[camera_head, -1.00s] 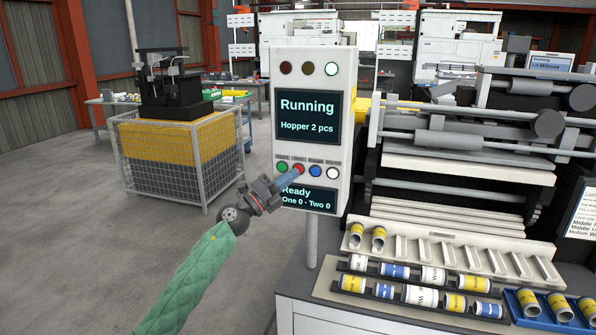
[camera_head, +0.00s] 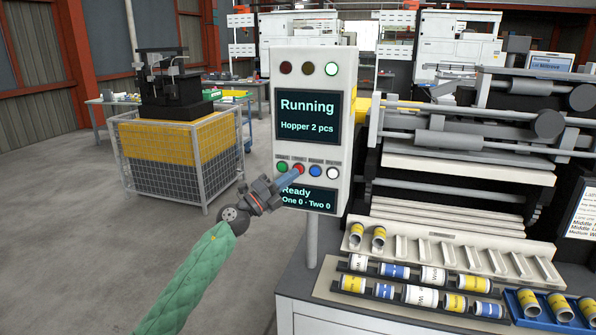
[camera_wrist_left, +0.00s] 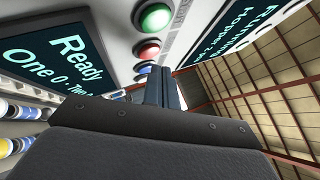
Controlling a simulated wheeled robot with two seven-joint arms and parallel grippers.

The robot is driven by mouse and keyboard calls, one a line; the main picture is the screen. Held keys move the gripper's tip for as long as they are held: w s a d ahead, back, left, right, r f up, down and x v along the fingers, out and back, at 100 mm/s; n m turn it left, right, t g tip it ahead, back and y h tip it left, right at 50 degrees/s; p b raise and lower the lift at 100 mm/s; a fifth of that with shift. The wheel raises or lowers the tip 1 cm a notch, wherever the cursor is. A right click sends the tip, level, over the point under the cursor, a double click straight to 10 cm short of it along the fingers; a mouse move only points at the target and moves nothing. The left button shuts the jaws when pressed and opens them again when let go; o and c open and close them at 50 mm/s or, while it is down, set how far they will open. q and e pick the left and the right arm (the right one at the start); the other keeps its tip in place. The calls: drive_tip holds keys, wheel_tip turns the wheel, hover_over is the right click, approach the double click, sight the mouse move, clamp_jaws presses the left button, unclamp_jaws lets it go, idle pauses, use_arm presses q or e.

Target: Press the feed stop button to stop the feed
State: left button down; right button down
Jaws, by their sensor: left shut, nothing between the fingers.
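The white control panel (camera_head: 350,75) carries a row of green (camera_head: 282,167), red (camera_head: 299,169), blue (camera_head: 316,171) and white (camera_head: 333,173) buttons. Its upper screen (camera_head: 307,117) reads "Running, Hopper 2 pcs"; its lower screen (camera_head: 320,199) reads "Ready, One 0 - Two 0". My left gripper (camera_head: 297,172) is shut and empty, its tip at the red button. In the left wrist view the shut fingers (camera_wrist_left: 161,86) point toward the button row, close to the red button (camera_wrist_left: 147,50) and the blue one; contact cannot be told. The button labels are too small to read. My right gripper is out of view.
A rack (camera_head: 455,250) with several yellow, blue and white cylinders stands below right of the panel. A blue tray (camera_head: 516,307) is at the far right. Rollers of a machine (camera_head: 450,138) stand behind. A wire-mesh crate (camera_head: 209,172) is at left, with open floor before it.

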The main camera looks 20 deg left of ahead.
use_arm(q)
drive_tip(key=shift+w, duration=0.1)
idle(0.3)
drive_tip(key=shift+w, duration=0.35)
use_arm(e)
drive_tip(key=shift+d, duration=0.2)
use_arm(q)
drive_tip(key=shift+w, duration=0.3)
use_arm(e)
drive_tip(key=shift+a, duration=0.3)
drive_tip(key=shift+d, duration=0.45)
use_arm(q)
drive_tip(key=shift+s, duration=0.15)
drive_tip(key=shift+s+p, duration=0.35)
drive_tip(key=shift+s, duration=0.25)
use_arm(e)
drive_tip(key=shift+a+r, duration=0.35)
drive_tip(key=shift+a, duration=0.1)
